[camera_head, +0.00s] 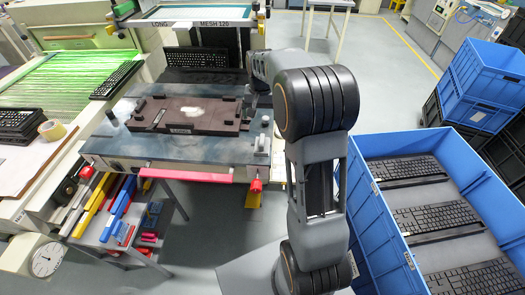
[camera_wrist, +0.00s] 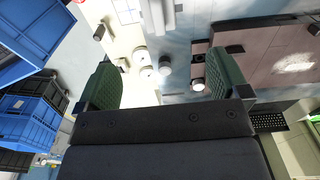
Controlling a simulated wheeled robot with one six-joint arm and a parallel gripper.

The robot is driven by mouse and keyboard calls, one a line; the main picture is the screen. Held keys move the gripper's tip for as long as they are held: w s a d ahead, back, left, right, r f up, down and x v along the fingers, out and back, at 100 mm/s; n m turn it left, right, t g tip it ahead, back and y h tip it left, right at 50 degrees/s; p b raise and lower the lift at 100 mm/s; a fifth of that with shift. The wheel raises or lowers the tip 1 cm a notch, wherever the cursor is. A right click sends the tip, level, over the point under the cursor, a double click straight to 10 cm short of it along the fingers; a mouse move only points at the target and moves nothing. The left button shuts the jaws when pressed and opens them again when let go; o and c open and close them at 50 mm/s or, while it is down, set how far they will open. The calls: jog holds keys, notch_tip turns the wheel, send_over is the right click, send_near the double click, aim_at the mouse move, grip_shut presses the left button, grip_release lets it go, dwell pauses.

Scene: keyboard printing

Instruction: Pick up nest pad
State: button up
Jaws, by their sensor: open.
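The nest pad (camera_head: 188,116) looks to be the flat dark brown plate on the printing table, with small dark blocks at its corners and a whitish patch in the middle. In the wrist view the brown plate (camera_wrist: 262,48) is at the upper right, outside my jaws and beyond the right finger. My gripper (camera_wrist: 165,75) is open, its two green-lined fingers wide apart and nothing held between them. In the head view my arm reaches to the table's right side and largely hides the gripper there.
Round metal fittings (camera_wrist: 145,72) show between the fingers. The blue-grey table (camera_head: 110,140) has a red bar (camera_head: 185,175) along its front. A keyboard (camera_head: 195,57) stands behind the plate. A blue crate (camera_head: 385,225) with several keyboards is at the right.

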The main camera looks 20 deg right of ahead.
aim_at(262, 140)
jog(key=f, duration=0.8)
jog(key=shift+w+d+f, duration=0.3)
jog(key=shift+d+f, duration=0.05)
jog(key=shift+f, duration=0.05)
jog(key=shift+s+f+p, duration=0.15)
jog(key=shift+f+p, duration=0.6)
jog(key=shift+f, duration=2.6)
jog(key=c, duration=1)
jog(key=shift+r, duration=0.2)
notch_tip(262, 140, up, 10)
jog(key=shift+f+b, duration=0.15)
jog(key=shift+b, duration=0.45)
